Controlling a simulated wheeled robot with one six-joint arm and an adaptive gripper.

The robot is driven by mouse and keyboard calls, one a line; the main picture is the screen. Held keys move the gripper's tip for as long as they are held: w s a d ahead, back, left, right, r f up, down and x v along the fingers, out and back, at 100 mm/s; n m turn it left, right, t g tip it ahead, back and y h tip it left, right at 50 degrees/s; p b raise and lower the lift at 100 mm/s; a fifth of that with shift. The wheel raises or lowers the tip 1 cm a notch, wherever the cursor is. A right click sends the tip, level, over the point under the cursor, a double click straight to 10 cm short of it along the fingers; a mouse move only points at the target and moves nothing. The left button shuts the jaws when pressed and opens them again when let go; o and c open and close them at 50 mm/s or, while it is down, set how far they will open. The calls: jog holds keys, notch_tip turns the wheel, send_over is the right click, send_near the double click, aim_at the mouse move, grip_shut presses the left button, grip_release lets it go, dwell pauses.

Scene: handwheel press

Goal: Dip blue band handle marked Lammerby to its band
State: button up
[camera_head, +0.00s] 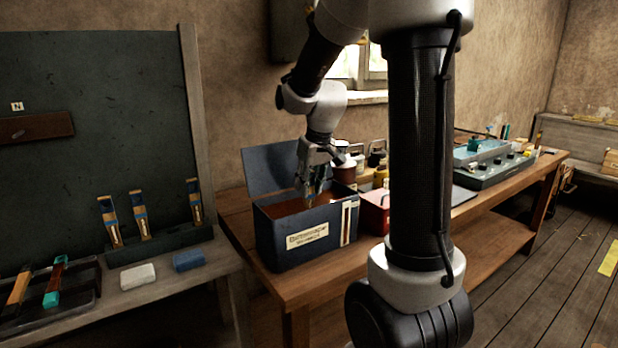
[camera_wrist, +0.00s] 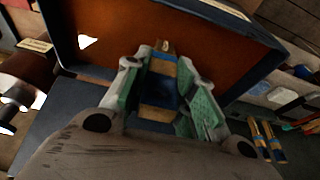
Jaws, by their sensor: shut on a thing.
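My gripper (camera_head: 311,188) is over the open dark blue box (camera_head: 272,242), fingers pointing down towards the brown surface inside (camera_head: 284,208). In the wrist view, its green-padded fingers (camera_wrist: 160,92) are shut on a wooden handle with a blue band (camera_wrist: 160,88). The handle's far end points at the orange-brown inside of the box (camera_wrist: 215,50). I cannot tell whether its tip touches the surface, and I cannot read a Lammerby mark on it. The box's cream front label is too blurred to read surely.
A rack (camera_head: 160,247) at the left holds three blue-banded handles (camera_head: 140,217). A white block (camera_head: 138,277) and a blue block (camera_head: 188,261) lie before it. A red box (camera_head: 373,212) and several cans stand right of the dark box, whose raised lid (camera_head: 272,172) is behind.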

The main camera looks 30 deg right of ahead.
jog(key=shift+f, duration=1.75)
dwell(0.3)
jog(key=shift+r, duration=7.5)
